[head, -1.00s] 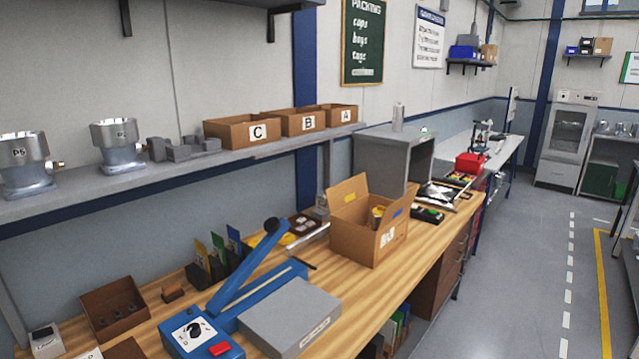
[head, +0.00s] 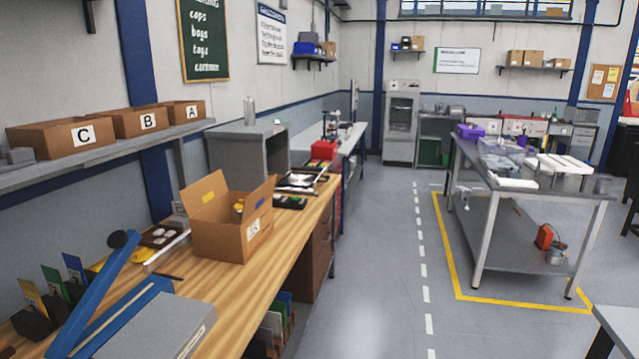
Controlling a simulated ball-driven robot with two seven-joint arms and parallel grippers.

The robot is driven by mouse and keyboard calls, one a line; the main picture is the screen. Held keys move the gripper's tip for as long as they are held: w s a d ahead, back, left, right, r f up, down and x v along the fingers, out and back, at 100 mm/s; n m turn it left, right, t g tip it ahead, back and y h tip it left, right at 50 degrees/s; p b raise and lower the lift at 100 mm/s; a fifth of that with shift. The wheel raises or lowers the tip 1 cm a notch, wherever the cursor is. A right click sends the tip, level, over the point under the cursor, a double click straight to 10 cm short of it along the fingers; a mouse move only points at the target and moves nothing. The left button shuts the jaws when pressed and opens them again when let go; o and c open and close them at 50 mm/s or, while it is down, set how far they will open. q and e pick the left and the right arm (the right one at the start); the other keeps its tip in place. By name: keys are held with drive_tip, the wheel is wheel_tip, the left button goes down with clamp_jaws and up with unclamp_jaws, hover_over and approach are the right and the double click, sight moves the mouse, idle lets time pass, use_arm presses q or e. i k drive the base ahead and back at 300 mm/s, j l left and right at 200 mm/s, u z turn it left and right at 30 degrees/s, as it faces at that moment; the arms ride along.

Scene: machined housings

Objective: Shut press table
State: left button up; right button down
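I cannot tell for sure which thing is the press table. A light-topped bench (head: 352,135) stands along the left wall beyond the wooden bench. A small upright machine (head: 331,124), perhaps a press, stands on it near a red box (head: 324,150). The machine is too small to tell whether any part of it is open. Nearer, a blue lever device (head: 100,290) with its arm raised stands on the wooden bench (head: 262,278). Neither of my grippers is in view.
An open cardboard box (head: 228,240) stands on the wooden bench. Bins A, B and C (head: 85,135) sit on a wall shelf. A metal table (head: 530,182) stands inside yellow floor lines at right. The grey aisle (head: 385,270) between is clear.

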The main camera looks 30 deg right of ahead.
sight(297, 182)
drive_tip(key=i+l+z, duration=0.1)
drive_tip(key=l, duration=0.2)
drive_tip(key=i+l+z, duration=0.1)
drive_tip(key=l, duration=0.2)
drive_tip(key=i+l+z, duration=0.55)
drive_tip(key=i+l, duration=0.15)
drive_tip(key=i, duration=0.2)
drive_tip(key=i+l+z, duration=0.3)
drive_tip(key=i, duration=0.2)
drive_tip(key=i+z, duration=0.3)
drive_tip(key=i, duration=0.15)
drive_tip(key=i+l+u, duration=0.1)
drive_tip(key=i, duration=1.35)
